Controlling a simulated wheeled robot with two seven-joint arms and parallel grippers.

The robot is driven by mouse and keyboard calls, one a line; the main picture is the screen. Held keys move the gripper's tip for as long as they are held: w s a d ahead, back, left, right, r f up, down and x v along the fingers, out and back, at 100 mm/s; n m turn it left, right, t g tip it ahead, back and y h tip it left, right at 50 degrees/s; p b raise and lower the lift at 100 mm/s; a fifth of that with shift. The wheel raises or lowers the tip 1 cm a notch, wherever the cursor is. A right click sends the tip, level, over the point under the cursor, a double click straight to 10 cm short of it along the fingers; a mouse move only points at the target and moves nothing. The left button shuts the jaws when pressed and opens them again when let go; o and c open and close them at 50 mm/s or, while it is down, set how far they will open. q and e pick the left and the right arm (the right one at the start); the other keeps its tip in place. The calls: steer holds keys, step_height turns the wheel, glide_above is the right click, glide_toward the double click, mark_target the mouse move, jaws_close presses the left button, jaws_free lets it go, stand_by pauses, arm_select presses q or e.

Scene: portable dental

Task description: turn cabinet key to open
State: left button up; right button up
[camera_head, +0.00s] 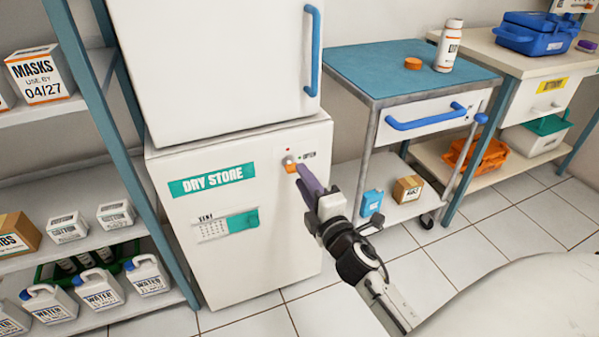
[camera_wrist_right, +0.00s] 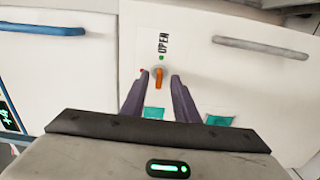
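The white cabinet (camera_head: 260,220) carries a green "DRY STORE" label. Its orange key (camera_head: 290,166) sticks out near the top right of its front, beside a red mark and a green mark with the word "OPEN". My right gripper (camera_head: 303,176) reaches to the key from the lower right. In the right wrist view the orange key (camera_wrist_right: 159,77) stands roughly in line between the tips of the two purple fingers (camera_wrist_right: 160,84), with a gap on either side. The fingers are apart and do not appear to grip it. My left gripper is not in view.
A white door with a blue handle (camera_head: 312,50) is above the cabinet. A shelf rack (camera_head: 100,110) with boxes and water jugs stands left. A trolley (camera_head: 400,75) with a bottle and a blue drawer handle stands right. Tiled floor is free between.

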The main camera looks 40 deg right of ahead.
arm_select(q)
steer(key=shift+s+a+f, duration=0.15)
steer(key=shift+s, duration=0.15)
arm_select(e)
steer(key=v, duration=0.7)
steer(key=s+a+f+m+g+y, duration=0.4)
steer(key=s+a+f+m, duration=0.35)
steer(key=a, duration=0.25)
steer(key=s+a+f+m+g+y, duration=0.4)
steer(key=s+a+f+m, duration=0.3)
steer(key=a, duration=0.3)
arm_select(q)
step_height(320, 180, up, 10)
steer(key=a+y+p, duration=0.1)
steer(key=p, duration=1.6)
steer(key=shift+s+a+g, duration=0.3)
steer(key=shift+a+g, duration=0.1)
arm_select(e)
step_height(320, 180, up, 10)
steer(key=s+d+n+h, duration=0.1)
steer(key=s+d, duration=0.1)
steer(key=shift+s+f+n+g, duration=0.2)
steer(key=shift+n+g, duration=0.15)
steer(key=shift+g, duration=0.05)
steer(key=shift+f, duration=0.1)
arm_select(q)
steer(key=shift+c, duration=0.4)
arm_select(e)
steer(key=shift+o, duration=0.2)
